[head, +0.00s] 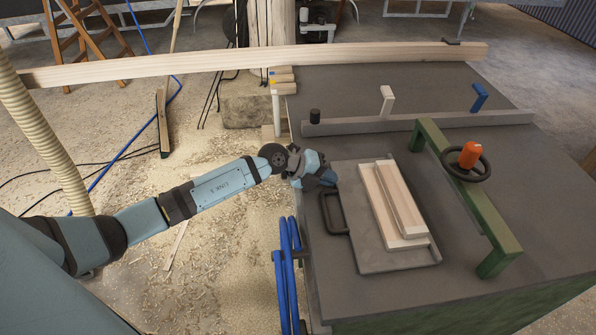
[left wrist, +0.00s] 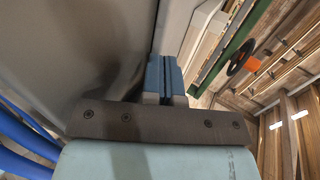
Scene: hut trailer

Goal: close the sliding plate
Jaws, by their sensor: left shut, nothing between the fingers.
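The sliding plate (head: 375,258) is a flat grey plate on the machine table, with a dark loop handle (head: 333,213) on its left edge. Two pale wooden boards (head: 380,208) lie stacked on it. My left gripper (head: 329,179) is shut and empty at the plate's far left corner, just beyond the handle. In the left wrist view its blue fingers (left wrist: 165,76) are together, close to the pale grey edge of the plate (left wrist: 177,28). I cannot tell whether they touch it. My right gripper is not in view.
A green bridge (head: 455,190) with a dark handwheel (head: 468,165) and orange knob stands right of the plate. A grey fence (head: 420,122) crosses the table behind it. Blue hoses (head: 287,270) hang at the table's left side. A long wooden beam (head: 250,62) spans the back.

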